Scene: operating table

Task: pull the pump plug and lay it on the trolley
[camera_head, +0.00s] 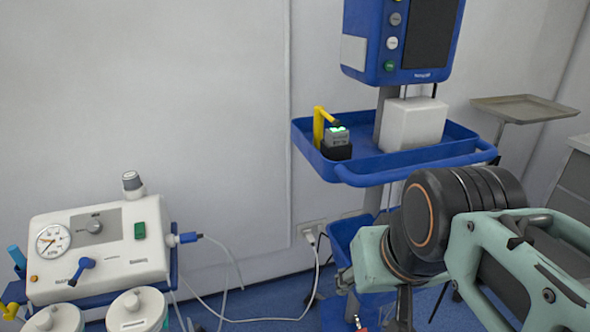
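A white plug (309,237) sits in the wall socket plate (313,227) low on the wall. Its white cable (317,272) drops to the floor and runs left towards the white pump (98,252), which has a round gauge. A blue connector (188,238) with a thin lead sits on the pump's right side. The blue trolley tray (365,170) stands right of the socket, above it. My arm comes in from the right, in front of the trolley's lower part. Only dark parts, perhaps of my gripper (403,308), show at the bottom edge; the fingertips cannot be made out.
The tray holds a small grey device with green lights (337,136), a yellow bent part (320,125) and a white box (413,124). A blue monitor (403,40) stands above. A metal tray (525,108) is at right. Bare tray surface shows between the device and box.

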